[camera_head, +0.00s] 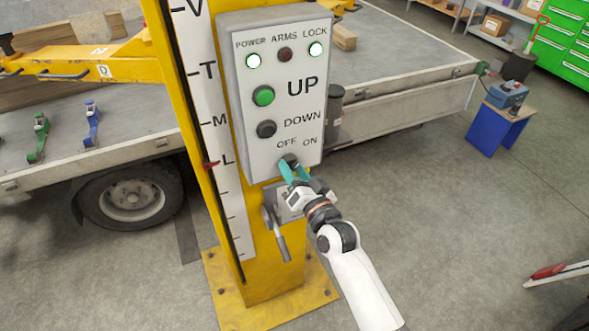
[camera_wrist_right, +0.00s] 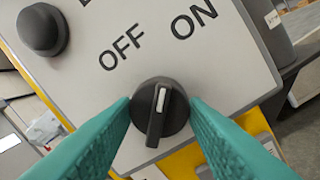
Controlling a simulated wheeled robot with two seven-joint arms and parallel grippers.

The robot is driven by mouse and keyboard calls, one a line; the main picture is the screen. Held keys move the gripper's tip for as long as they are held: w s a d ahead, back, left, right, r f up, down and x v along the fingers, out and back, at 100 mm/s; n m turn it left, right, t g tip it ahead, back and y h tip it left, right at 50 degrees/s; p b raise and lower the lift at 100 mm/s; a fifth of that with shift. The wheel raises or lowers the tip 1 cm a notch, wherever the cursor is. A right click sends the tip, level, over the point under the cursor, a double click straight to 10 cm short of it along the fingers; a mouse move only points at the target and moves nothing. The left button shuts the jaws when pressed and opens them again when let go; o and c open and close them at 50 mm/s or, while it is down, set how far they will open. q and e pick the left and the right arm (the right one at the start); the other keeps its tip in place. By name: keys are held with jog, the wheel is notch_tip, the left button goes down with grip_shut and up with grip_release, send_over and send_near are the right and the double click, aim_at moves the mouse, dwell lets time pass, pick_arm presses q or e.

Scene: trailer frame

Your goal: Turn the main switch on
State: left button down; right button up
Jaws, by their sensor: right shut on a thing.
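The main switch (camera_wrist_right: 160,112) is a round black knob with a raised bar and a white mark, below the OFF and ON labels. In the right wrist view its mark points up, between OFF and ON. My right gripper (camera_head: 289,169) is at the panel's bottom edge, its teal fingers shut on the knob from both sides. In the head view the fingers partly cover the switch. The control panel (camera_head: 272,140) is grey, fixed to a yellow post. My left gripper is not in view.
The panel has a green UP button (camera_head: 264,96), a black DOWN button (camera_head: 266,129), lit POWER and LOCK lamps and a dark ARMS lamp (camera_head: 285,54). A crank handle (camera_head: 277,230) hangs below it. A trailer stands behind; the floor at right is mostly clear.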

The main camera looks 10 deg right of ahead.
jog(key=shift+m, duration=1.3)
jog(key=o, duration=1)
jog(key=shift+b+v, duration=1.2)
jog(key=shift+v, duration=4.8)
jog(key=shift+a+f, duration=0.1)
jog(key=shift+a, duration=0.1)
